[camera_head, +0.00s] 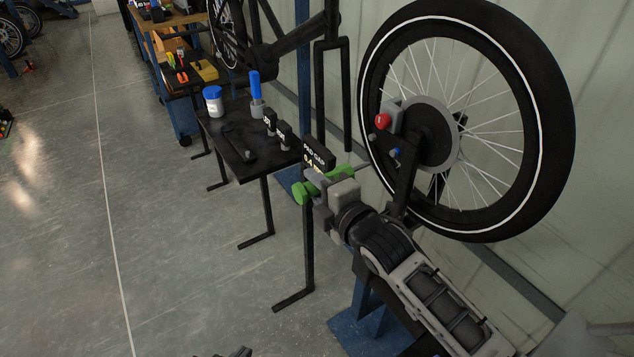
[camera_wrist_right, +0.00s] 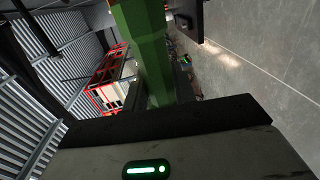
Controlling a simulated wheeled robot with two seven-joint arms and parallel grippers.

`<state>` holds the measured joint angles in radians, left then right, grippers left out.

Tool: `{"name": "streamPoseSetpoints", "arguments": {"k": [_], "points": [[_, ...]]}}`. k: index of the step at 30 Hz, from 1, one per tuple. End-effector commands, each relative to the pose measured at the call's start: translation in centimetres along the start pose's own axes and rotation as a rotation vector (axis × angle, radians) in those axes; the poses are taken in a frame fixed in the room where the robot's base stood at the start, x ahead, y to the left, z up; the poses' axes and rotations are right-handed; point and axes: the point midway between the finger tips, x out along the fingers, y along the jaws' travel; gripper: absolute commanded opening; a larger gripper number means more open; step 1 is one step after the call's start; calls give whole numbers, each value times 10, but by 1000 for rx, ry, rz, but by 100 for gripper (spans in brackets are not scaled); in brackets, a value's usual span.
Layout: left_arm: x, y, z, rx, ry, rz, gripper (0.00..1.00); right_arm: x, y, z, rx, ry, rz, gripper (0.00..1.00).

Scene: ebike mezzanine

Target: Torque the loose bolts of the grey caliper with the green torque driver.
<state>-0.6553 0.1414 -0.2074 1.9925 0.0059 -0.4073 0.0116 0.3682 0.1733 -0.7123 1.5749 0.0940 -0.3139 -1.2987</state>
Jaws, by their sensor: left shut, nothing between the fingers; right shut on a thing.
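The green torque driver (camera_head: 304,194) is held roughly level in my right gripper (camera_head: 326,187), which is shut on it above the floor beside the table. Its green shaft (camera_wrist_right: 146,50) also fills the middle of the right wrist view. A grey block that looks like the caliper (camera_head: 394,112) sits by the wheel hub, up and right of the gripper and apart from it. A red round part (camera_head: 383,120) and a small blue part (camera_head: 394,153) show on or near it. Bolt details are too small to tell. Only the dark tip of my left gripper (camera_head: 238,352) shows at the bottom edge; it is shut and empty.
A wheel (camera_head: 560,110) stands in a fork close behind my right arm. A black sign reading "PAD GAP" (camera_head: 318,152) stands just behind the gripper. The dark table (camera_head: 215,130) holds a blue-lidded jar (camera_head: 213,100), a blue-handled tool (camera_head: 255,85) and a wrench.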

Motion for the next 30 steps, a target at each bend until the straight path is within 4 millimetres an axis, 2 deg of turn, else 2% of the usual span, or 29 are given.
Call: {"name": "streamPoseSetpoints", "arguments": {"k": [8,21,30], "points": [[-3,1,-2,-1,0,0,0,-1,3,4,-2,-2,7,0],[-4,0,-2,-1,-2,-1,0,-1,2,42,-3,-3,6,0],[-3,0,-3,-1,0,-2,0,0,2,55,0,-1,7,0]]}}
